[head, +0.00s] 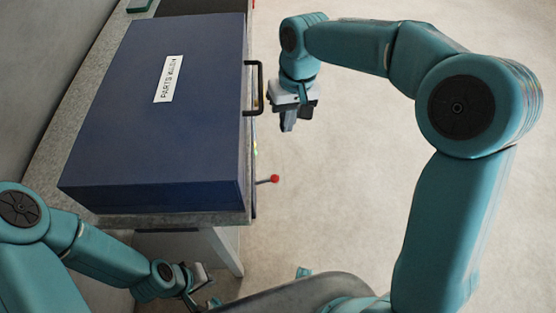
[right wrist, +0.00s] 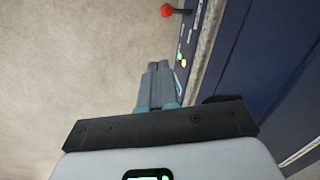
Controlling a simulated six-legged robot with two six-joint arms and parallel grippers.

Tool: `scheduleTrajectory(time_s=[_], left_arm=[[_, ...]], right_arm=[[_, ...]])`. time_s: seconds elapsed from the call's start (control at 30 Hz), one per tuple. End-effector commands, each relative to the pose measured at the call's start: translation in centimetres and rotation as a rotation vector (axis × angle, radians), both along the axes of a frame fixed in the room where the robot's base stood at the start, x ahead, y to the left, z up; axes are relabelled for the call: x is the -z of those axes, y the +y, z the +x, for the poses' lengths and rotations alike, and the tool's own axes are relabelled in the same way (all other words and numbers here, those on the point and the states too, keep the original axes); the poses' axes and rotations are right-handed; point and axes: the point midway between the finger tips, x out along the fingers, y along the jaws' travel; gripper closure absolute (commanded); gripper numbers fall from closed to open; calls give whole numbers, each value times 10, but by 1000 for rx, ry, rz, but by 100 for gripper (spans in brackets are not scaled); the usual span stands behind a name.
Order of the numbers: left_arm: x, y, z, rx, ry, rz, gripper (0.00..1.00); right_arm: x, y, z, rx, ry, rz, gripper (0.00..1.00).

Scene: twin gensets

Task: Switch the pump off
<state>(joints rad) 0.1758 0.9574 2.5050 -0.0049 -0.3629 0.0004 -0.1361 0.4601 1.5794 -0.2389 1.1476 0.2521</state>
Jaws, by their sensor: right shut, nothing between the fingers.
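A blue parts washer (head: 150,110) with a white label that seems to read "PARTS WASH" sits on a grey bench. A lever with a red ball knob (head: 274,179) sticks out from its front; the knob also shows at the top of the right wrist view (right wrist: 167,10). Small coloured lights or buttons (right wrist: 182,58) show on the front panel, too small to read. My right gripper (head: 289,125) is shut and empty, in front of the washer near its handle, apart from the knob. Its closed fingers show in the right wrist view (right wrist: 158,70). My left gripper (head: 205,288) is low, partly hidden.
A black handle (head: 259,88) juts from the lid's front edge, close to my right gripper. The grey bench (head: 110,50) runs along the wall, with a green object (head: 139,5) at its far end. The pale floor (head: 345,140) right of the washer is clear.

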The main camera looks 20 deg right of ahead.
Motion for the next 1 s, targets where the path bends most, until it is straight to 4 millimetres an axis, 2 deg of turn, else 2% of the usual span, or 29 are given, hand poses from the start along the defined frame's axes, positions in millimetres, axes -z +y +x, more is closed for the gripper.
scheduleTrajectory(time_s=[0.17,0.5,0.6,0.8,1.0], left_arm=[[3,0,0,0,0,0,100],[12,0,0,0,0,0,100],[14,0,0,0,0,0,100],[15,0,0,0,0,0,100],[16,0,0,0,0,0,100]], right_arm=[[18,2,0,-1,5,-1,100],[90,12,2,-1,6,0,100],[107,15,-1,-2,5,-1,100],[123,26,-17,-2,2,0,100],[127,29,-21,0,0,0,100]])
